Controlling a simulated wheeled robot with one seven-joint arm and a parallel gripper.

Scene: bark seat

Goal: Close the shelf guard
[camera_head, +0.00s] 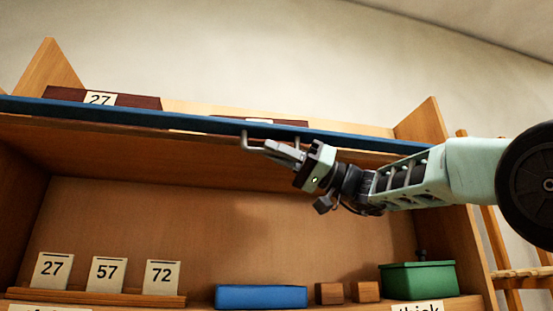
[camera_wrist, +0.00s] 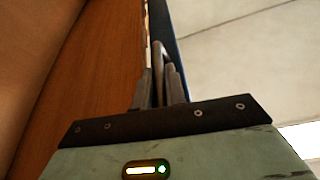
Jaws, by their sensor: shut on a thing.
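The shelf guard (camera_head: 190,121) is a long blue bar across the front of the upper shelf in the head view. A grey handle (camera_head: 245,141) hangs from its underside near the middle. My gripper (camera_head: 272,147) reaches in from the right and is shut on this handle. In the wrist view, the fingers of my gripper (camera_wrist: 160,88) close around the grey handle (camera_wrist: 160,55), with the blue guard edge (camera_wrist: 168,40) behind it. How far the guard is tilted is hard to tell.
A dark block (camera_head: 65,96) labelled 27 lies on top. A wooden ladder-like frame (camera_head: 490,240) stands at the right.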

